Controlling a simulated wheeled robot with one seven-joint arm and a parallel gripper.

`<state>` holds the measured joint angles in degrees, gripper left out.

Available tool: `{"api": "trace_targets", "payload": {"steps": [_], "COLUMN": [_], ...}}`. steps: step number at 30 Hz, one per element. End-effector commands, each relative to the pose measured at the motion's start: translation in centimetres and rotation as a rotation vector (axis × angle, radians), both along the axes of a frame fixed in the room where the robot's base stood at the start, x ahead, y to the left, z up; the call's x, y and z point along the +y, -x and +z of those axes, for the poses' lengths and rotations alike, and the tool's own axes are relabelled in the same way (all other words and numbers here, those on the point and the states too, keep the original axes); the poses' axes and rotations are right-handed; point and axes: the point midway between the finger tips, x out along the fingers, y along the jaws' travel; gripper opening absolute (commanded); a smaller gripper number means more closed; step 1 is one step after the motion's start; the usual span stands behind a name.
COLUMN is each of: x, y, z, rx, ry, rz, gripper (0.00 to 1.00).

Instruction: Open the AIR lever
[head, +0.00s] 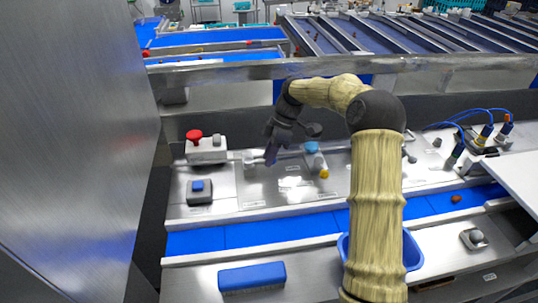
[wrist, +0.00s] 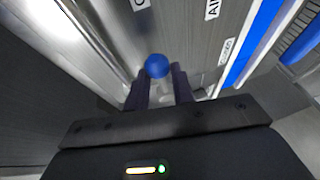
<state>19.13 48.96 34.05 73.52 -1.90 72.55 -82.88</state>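In the wrist view a round blue knob (wrist: 157,66) sits at the fingertips of my gripper (wrist: 160,78), between the two dark fingers. The fingers stand about a knob's width apart; I cannot tell whether they press on it. A label starting "AI" (wrist: 213,9) is on the metal panel above it and to the right, cut off by the picture's edge. In the head view my gripper (head: 271,153) points down at the panel, beside a silver lever fitting (head: 250,159). The knob is not clear there, and the lever's angle cannot be told.
A red mushroom button box (head: 206,150) and a blue button box (head: 199,191) stand left of my gripper. A blue-and-yellow fitting (head: 315,160) is close on its right. A blue belt (head: 270,229), a blue brush-like block (head: 252,276) and a blue bin (head: 412,251) lie in front.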

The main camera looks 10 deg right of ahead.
Motion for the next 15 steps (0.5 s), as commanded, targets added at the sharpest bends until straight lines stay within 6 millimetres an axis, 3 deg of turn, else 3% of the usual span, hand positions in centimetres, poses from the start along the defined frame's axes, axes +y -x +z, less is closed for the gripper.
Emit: {"api": "trace_targets", "payload": {"steps": [1, 3, 15], "x": [-0.29, -0.25, -0.25], "y": [-0.03, -0.03, -0.22], "z": [-0.14, -0.11, 0.42], "rx": [0.0, 0.0, -0.003], "ry": [0.005, 0.004, 0.0], "rz": [-0.003, -0.003, -0.004], "gripper": [0.34, 0.45, 0.45]}}
